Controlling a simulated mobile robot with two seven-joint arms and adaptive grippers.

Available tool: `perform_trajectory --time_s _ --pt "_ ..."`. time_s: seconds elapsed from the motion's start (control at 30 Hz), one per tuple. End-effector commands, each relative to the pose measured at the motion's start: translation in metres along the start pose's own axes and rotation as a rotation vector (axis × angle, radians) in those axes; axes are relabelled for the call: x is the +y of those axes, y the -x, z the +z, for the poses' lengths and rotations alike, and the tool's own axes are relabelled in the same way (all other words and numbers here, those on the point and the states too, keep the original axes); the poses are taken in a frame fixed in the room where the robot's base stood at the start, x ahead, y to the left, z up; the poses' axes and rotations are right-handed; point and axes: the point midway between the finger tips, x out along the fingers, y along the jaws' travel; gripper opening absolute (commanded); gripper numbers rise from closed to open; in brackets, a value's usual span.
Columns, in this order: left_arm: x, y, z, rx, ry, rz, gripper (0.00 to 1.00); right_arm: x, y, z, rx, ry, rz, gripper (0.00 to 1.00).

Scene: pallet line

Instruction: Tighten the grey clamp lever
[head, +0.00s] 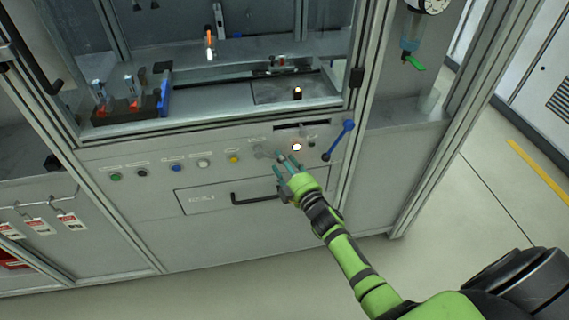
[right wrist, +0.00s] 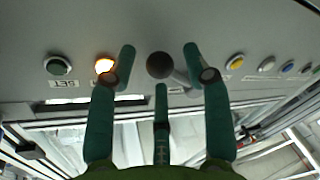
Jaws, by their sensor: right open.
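The grey clamp lever (head: 264,154) is on the front panel of the cabinet, between the yellow button and a lit button. In the right wrist view its dark round knob (right wrist: 159,65) faces me, with a grey shaft running off to the right. My right gripper (head: 288,159) is open at the panel, by the knob end of the lever. In the right wrist view the fingers of this gripper (right wrist: 160,56) stand on both sides of the knob, with gaps, and a third finger is below it. Whether any finger touches the lever cannot be told. My left gripper is not in view.
A blue lever (head: 340,140) juts from the panel to the right of my gripper. A lit button (head: 296,147) and a yellow button (head: 234,160) flank the grey lever. A drawer handle (head: 256,199) sticks out below. The floor to the right is clear.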

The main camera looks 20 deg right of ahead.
Motion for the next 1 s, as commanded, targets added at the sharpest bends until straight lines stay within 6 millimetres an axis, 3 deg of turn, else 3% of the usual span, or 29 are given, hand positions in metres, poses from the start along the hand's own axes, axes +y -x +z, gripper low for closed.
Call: perform_trajectory --time_s 0.17,0.2,0.3,0.33,0.67,1.0 --pt "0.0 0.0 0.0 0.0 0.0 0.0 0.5 0.0 0.0 0.0 0.0 0.0 -0.001 0.5" --pt "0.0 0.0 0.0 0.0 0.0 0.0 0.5 0.0 0.0 0.0 0.0 0.0 -0.001 0.46" --pt "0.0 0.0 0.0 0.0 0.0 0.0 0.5 0.0 0.0 0.0 0.0 0.0 -0.001 0.06" --pt "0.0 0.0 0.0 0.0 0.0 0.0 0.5 0.0 0.0 0.0 0.0 0.0 -0.001 0.0" --pt "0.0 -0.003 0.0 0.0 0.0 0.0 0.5 -0.002 0.0 0.001 0.004 -0.015 0.003 0.0" --pt "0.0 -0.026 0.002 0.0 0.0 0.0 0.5 -0.016 -0.002 0.006 0.038 -0.181 0.04 0.0"
